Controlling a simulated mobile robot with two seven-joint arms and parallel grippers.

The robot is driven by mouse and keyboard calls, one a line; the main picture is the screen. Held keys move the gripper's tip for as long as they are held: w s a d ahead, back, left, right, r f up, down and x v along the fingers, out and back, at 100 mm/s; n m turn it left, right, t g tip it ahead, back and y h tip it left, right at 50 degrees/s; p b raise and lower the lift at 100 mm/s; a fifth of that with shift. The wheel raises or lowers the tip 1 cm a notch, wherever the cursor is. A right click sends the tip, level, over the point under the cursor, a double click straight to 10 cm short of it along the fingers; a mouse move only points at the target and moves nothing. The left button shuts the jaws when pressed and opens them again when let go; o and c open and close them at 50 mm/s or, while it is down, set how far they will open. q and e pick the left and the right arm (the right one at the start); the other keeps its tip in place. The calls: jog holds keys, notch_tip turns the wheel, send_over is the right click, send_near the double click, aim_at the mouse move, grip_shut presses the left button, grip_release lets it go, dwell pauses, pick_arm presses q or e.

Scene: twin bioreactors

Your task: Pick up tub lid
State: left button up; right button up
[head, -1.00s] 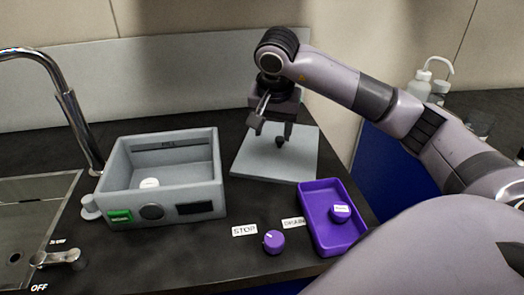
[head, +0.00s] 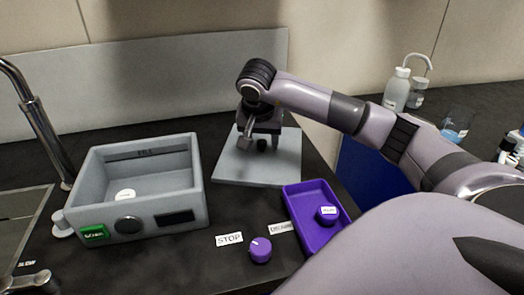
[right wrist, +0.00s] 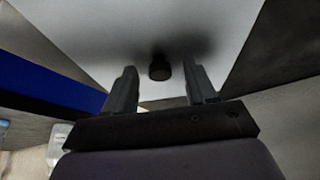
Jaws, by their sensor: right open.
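The tub lid (head: 232,168) is a flat grey square plate lying on the dark counter right of the grey tub (head: 135,190). It has a small dark knob (head: 262,145) on top. In the right wrist view the lid (right wrist: 185,22) fills the upper middle, and its knob (right wrist: 160,68) shows between my fingertips. My right gripper (head: 258,143) is open, pointing down over the lid around the knob's position. In the right wrist view its two fingers (right wrist: 158,88) stand apart on either side of the knob; I cannot tell whether they touch it. My left gripper is out of view.
A purple knob (head: 260,249) and a STOP label (head: 229,239) lie nearby. A sink tap (head: 38,130) is at left, bottles (head: 396,90) at right.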

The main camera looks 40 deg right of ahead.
jog(key=shift+c, duration=0.3)
grip_shut()
jog(key=shift+r, duration=0.1)
